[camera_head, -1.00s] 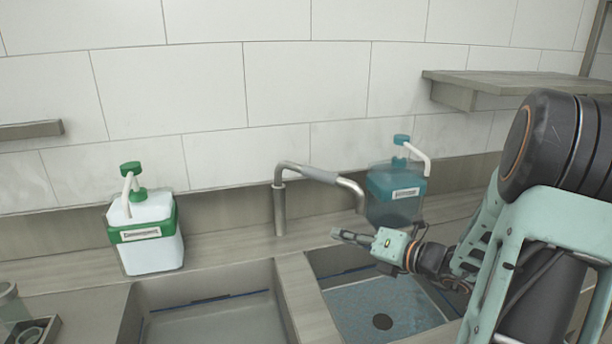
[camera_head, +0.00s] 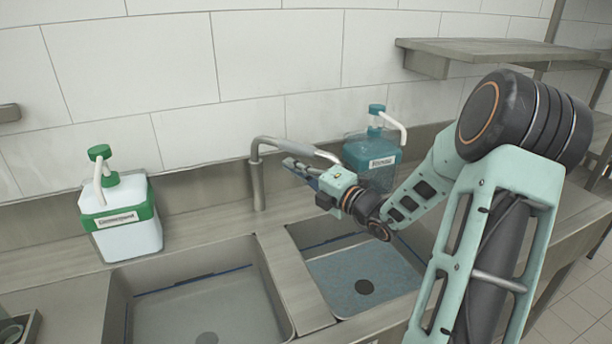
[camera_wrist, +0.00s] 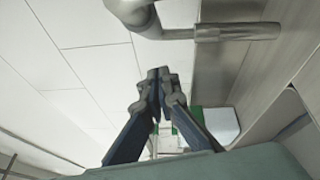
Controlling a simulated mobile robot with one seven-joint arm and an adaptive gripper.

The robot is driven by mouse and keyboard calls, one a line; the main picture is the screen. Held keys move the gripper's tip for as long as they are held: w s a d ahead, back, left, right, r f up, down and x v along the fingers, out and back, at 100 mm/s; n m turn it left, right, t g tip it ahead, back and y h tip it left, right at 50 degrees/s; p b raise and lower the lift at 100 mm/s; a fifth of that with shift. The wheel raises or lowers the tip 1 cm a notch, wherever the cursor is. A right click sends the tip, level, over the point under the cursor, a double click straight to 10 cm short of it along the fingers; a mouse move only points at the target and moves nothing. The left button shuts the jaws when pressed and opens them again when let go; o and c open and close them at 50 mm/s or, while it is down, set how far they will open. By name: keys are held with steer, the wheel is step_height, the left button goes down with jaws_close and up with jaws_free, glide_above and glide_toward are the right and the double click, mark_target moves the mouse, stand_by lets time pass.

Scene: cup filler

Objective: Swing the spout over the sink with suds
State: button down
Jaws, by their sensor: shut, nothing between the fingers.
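The metal spout (camera_head: 300,147) rises from a post (camera_head: 257,185) behind the sinks and reaches right, toward the right sink. My gripper (camera_head: 286,163) is shut and empty, its fingers pointing left, close in front of the spout arm. The spout's outer end is partly hidden by my gripper. The right sink (camera_head: 340,262) has a bluish speckled layer that looks like suds. The left sink (camera_head: 190,308) holds a plain grey surface. In the wrist view the spout (camera_wrist: 235,32) crosses the top, beyond my closed fingertips (camera_wrist: 159,74); I cannot tell whether they touch.
A white and green pump bottle (camera_head: 122,220) stands behind the left sink. A teal pump bottle (camera_head: 372,158) stands behind the right sink, near my gripper. A shelf (camera_head: 490,52) juts from the wall at the upper right. A small tray (camera_head: 20,328) sits at the lower left.

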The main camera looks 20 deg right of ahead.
mark_target(315, 155)
steer(key=shift+w+d+r, duration=0.2)
steer(key=shift+w+d, duration=0.2)
steer(key=shift+d, duration=0.35)
steer(key=shift+w+d+r, duration=0.15)
steer(key=shift+w+d, duration=0.25)
steer(key=shift+d, duration=0.35)
steer(key=shift+w+d+r+y+p, duration=0.35)
steer(key=shift+d+p, duration=0.1)
steer(key=shift+p, duration=0.6)
steer(key=shift+w+d+f+n+g+y+p, duration=0.1)
steer(key=shift+w+d+n+g+y+p, duration=0.2)
steer(key=shift+d+p, duration=0.3)
steer(key=shift+w+d+f+n+g+y+p, duration=0.1)
steer(key=shift+w+d+n+g+y+p, duration=0.1)
steer(key=shift+d+n+y+p, duration=0.35)
steer(key=shift+w+d+f+p, duration=0.1)
steer(key=shift+w+d+p, duration=0.3)
steer(key=shift+w+p, duration=0.05)
steer(key=shift+d, duration=0.15)
steer(key=shift+h, duration=0.3)
